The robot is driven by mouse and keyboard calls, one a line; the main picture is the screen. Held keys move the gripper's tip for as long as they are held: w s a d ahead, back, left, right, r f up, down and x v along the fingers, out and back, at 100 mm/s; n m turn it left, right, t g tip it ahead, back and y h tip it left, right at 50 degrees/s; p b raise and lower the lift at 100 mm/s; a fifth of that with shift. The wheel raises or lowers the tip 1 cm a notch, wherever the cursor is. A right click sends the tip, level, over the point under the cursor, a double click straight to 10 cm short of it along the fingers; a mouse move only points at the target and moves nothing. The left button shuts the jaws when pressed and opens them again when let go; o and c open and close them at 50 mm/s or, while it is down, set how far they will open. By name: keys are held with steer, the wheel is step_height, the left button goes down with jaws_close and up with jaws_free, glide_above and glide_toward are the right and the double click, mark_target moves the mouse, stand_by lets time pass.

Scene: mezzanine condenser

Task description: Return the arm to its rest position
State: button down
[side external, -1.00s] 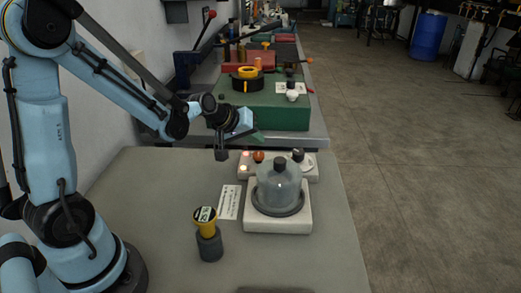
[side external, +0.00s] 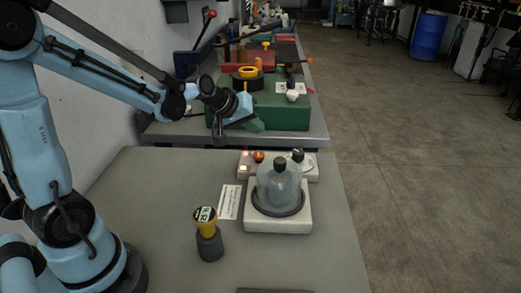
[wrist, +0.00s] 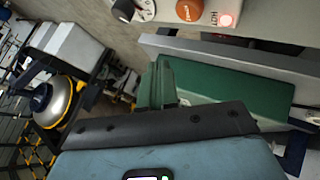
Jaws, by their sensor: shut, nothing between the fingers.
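My blue arm reaches in from the left in the side external view. My gripper (side external: 219,138) points down and is shut and empty. It hangs above the gap between the near grey bench (side external: 150,215) and the bench behind it, in front of the green box (side external: 283,115). In the wrist view my wrist housing fills the bottom, the fingertips cannot be made out, and a green surface (wrist: 225,98) lies beyond.
A clear bell jar (side external: 279,188) stands on a white base (side external: 263,223). A yellow-topped dark cylinder (side external: 209,243) stands left of it. Behind is a switch panel (side external: 279,173) with a lit lamp. The bench's left part is clear.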

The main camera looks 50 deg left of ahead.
steer(key=s+d+r+m+g, duration=0.1)
steer(key=s+d+m, duration=0.3)
steer(key=s, duration=0.4)
steer(key=s+d+m+g, duration=0.1)
steer(key=s+d+m, duration=0.3)
steer(key=s, duration=0.3)
steer(key=shift+s+d+r, duration=0.2)
steer(key=shift+s+r, duration=0.15)
steer(key=shift+r, duration=0.05)
stand_by(6.1)
